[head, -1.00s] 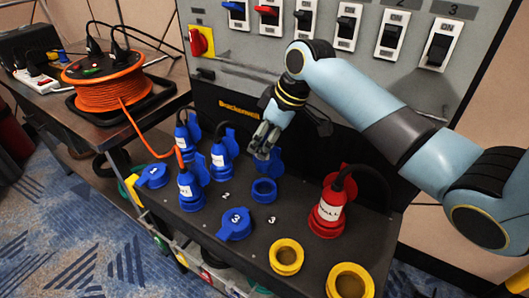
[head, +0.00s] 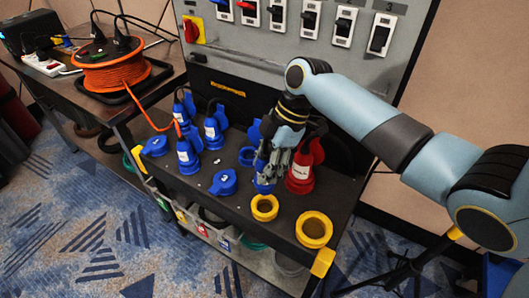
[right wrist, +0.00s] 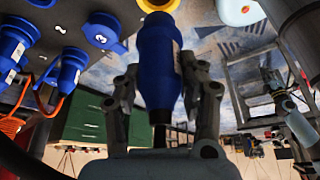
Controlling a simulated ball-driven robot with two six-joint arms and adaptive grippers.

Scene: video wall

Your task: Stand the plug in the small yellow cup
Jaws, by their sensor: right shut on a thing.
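My right gripper (head: 268,172) is shut on a blue plug, which shows upright below its fingers in the head view (head: 264,187). In the right wrist view the plug (right wrist: 160,75) sits between both fingers, its far end close to a yellow rim (right wrist: 158,4). The small yellow cup (head: 264,208) stands on the dark bench just in front of the plug's lower end; I cannot tell whether they touch. A larger yellow cup (head: 314,230) is to its right. In the right wrist view, what looks like my left gripper (right wrist: 272,82) is small at the right; its jaws are unclear.
A red plug (head: 300,175) stands close right of my right gripper. Several blue plugs (head: 187,155) stand at the left of the bench. A blue lidded socket (head: 224,182) lies left of the small cup, and a blue ring (head: 247,157) is behind it.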

